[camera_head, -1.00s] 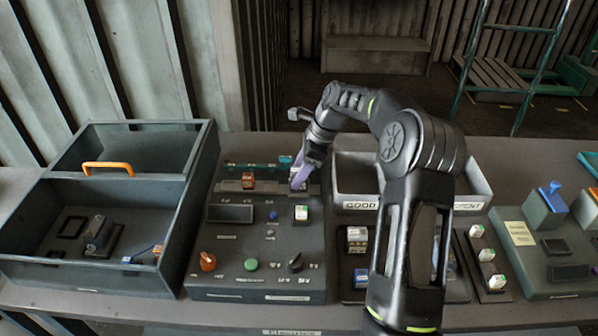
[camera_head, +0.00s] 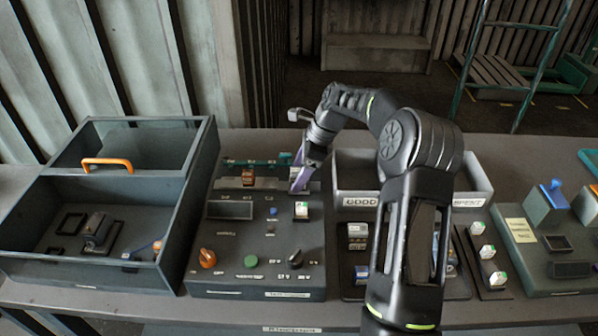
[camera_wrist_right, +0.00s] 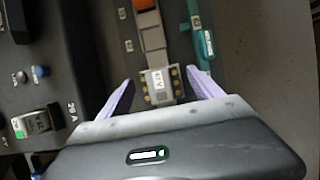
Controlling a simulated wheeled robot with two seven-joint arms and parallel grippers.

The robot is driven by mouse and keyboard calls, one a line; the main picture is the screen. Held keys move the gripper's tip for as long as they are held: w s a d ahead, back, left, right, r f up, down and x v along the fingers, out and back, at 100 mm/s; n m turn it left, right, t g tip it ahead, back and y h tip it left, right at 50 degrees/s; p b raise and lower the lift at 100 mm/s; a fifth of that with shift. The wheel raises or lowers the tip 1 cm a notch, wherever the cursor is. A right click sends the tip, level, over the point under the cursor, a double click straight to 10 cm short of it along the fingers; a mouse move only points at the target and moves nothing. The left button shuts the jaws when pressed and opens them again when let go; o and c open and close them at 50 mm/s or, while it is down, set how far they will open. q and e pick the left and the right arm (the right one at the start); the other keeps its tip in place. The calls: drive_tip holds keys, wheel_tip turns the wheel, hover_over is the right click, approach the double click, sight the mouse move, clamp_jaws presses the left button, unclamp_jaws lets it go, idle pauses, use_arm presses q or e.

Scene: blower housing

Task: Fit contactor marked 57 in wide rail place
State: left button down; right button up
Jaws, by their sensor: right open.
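My right gripper (camera_head: 299,182) reaches over the back of the control panel (camera_head: 232,262), at the right part of its rail. In the right wrist view my right gripper (camera_wrist_right: 160,85) is open, one lilac finger on each side of a small grey block (camera_wrist_right: 160,86). The block has brass terminals and a white label; I cannot read a 57 on it for certain. It sits in line with an orange-topped module (camera_wrist_right: 151,30) on the rail. That module also shows in the head view (camera_head: 248,177), left of my fingers. My left gripper is not in view.
A white-topped block (camera_head: 301,210) stands on the panel in front of my gripper. An open grey box (camera_head: 165,235) with an orange handle (camera_head: 108,163) is at left.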

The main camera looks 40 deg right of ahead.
drive_tip(key=b+v, duration=0.1)
drive_tip(key=v, duration=0.7)
drive_tip(key=shift+f, duration=0.1)
idle(0.6)
